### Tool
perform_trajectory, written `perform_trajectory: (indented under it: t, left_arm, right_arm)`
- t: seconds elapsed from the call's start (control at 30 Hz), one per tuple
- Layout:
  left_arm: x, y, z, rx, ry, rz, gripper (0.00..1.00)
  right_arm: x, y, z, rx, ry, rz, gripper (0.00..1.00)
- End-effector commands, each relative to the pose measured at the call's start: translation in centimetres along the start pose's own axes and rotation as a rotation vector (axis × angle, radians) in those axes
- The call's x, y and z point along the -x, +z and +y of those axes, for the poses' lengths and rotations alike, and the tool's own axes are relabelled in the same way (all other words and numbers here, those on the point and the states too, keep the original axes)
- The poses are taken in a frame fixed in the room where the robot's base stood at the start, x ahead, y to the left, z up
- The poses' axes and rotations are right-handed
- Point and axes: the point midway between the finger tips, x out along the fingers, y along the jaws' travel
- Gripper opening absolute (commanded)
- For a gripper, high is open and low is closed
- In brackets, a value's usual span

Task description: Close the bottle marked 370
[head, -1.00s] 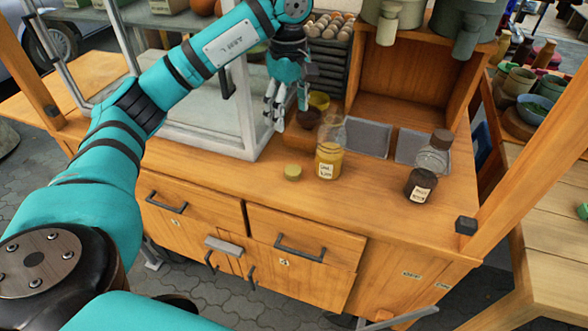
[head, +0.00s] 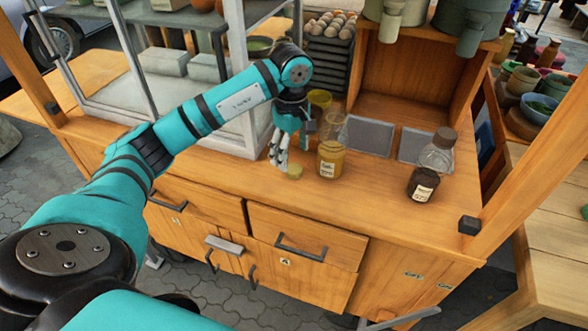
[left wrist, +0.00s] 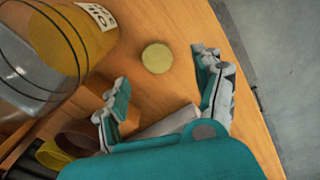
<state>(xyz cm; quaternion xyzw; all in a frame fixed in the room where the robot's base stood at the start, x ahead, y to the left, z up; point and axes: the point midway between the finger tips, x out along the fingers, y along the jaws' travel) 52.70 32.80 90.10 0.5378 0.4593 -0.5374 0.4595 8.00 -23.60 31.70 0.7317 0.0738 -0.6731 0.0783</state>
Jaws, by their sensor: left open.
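An open bottle (head: 331,161) with yellow contents, a clear upper part and a white label stands on the wooden counter. It also shows at the upper left of the left wrist view (left wrist: 76,48); its label is turned and partly cut off, so I cannot read the number surely. A small round yellowish lid (head: 295,173) lies flat on the counter, left of the bottle. My left gripper (head: 284,160) is open and empty, pointing down just above and behind the lid. In the left wrist view the lid (left wrist: 157,57) lies ahead of the spread fingers, apart from them. My right gripper is not seen.
A capped bottle (head: 421,183) with dark contents stands to the right. Small bowls (head: 320,98) sit behind my gripper, and a glass case (head: 237,75) stands to the left. Grey panels (head: 371,137) lie behind the bottles. The counter's front strip is clear.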

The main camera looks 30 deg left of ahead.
Motion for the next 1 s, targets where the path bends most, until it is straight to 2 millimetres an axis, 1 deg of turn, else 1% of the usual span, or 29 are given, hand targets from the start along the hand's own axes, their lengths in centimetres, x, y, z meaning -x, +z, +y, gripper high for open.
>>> perform_trajectory:
  t: [0.1,0.17,0.4,0.5,0.87,0.9,1.0]
  left_arm:
    - [-0.1,0.0,0.0,0.000,-0.001,0.000,0.69]
    - [-0.5,0.1,0.0,0.000,-0.003,-0.001,0.69]
    - [-4.0,0.2,0.2,0.000,-0.004,-0.002,0.69]
    - [-4.9,0.2,0.2,0.000,-0.002,-0.001,0.69]
    - [-5.2,0.1,0.2,0.000,0.000,0.000,0.69]
    - [-5.2,0.1,0.2,0.000,0.000,0.000,0.67]
    - [-5.2,0.1,0.2,0.000,0.000,0.000,0.54]
  right_arm:
    - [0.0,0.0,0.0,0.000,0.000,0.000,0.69]
    - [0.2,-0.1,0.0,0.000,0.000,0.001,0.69]
    - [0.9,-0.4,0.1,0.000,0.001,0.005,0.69]
    - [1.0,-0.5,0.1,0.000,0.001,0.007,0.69]
    - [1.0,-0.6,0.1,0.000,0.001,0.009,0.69]
    - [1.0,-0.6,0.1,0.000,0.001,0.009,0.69]
    - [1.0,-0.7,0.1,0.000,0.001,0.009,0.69]
